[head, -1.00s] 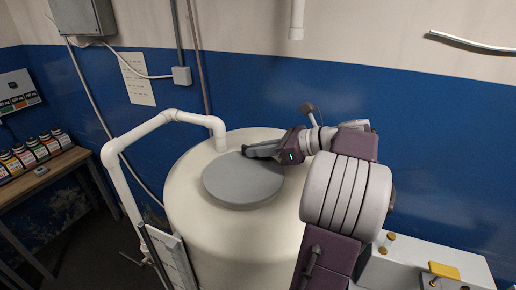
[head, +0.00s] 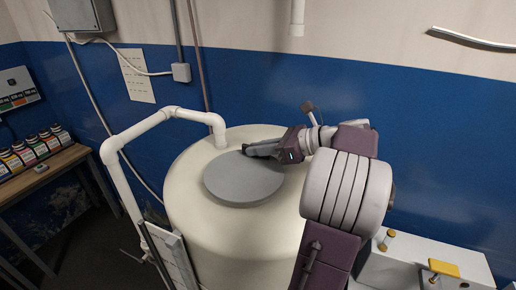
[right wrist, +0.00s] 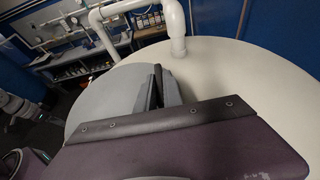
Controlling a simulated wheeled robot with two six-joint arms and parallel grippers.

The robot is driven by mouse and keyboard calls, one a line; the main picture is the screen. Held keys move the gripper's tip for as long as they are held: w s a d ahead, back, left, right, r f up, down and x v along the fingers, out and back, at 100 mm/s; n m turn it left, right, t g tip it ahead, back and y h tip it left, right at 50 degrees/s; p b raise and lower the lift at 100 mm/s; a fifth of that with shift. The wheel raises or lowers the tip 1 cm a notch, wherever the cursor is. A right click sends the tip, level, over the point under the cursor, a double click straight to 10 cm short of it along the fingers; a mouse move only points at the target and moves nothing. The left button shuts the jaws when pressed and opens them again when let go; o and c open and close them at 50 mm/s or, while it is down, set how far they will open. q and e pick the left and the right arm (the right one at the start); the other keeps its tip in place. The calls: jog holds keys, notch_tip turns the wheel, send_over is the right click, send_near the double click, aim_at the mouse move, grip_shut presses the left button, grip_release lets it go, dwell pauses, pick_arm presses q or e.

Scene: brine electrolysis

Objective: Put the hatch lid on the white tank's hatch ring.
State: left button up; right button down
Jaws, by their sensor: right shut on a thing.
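The hatch lid (head: 240,182) is a flat grey disc on top of the white tank (head: 192,235). It lies about level, over the near left part of the tank top. My right gripper (head: 252,151) is shut on the lid at its far edge, reaching in from the right. In the right wrist view the grey lid (right wrist: 108,97) shows beside the dark fingers (right wrist: 157,90). The hatch ring is hidden under the lid, so I cannot tell how exactly the lid sits on it.
A white pipe (head: 150,126) rises at the left and bends down to the tank top behind the lid. A shelf with several small bottles (head: 40,147) stands at the far left. A white unit with a yellow part (head: 443,268) stands at the lower right.

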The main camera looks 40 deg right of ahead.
jog(key=shift+f, duration=0.2)
jog(key=c, duration=1.4)
grip_release()
jog(key=b+v, duration=0.2)
jog(key=v, duration=0.6)
jog(key=shift+s+d, duration=0.15)
jog(key=shift+s, duration=0.05)
jog(key=shift+s+d+r, duration=0.15)
jog(key=shift+s+r, duration=0.1)
jog(key=shift+s, duration=0.1)
jog(key=shift+w, duration=0.15)
